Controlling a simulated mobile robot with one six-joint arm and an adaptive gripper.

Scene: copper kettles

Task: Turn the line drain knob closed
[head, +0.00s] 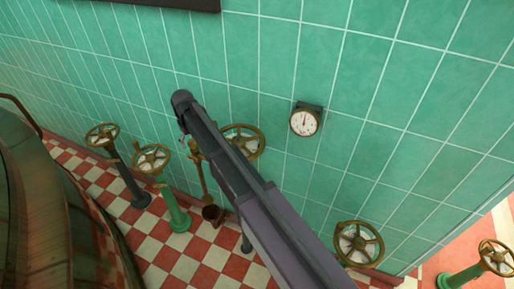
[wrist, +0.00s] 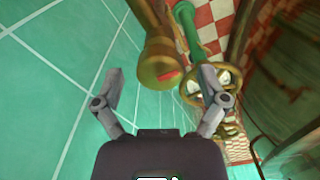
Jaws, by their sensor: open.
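A round brass fitting with a red mark (wrist: 158,68) shows in the wrist view at the end of a brass pipe (wrist: 146,14). It may be the line drain knob, but no label is legible. My gripper (wrist: 161,79) is open, with one finger to the left of the fitting and one to the right in the picture. I see no contact. In the head view my arm hides most of my gripper and the fitting. A brass pipe (head: 205,184) shows there beside my arm, running down to a small dark copper pot (head: 212,214) on the floor.
Brass handwheels stand close by on a dark column (head: 128,178) and a green column (head: 174,205). Another handwheel (head: 247,141) is partly behind my arm. A gauge (head: 304,122) and a handwheel (head: 359,244) are to the right. A large copper kettle (head: 40,205) fills the left.

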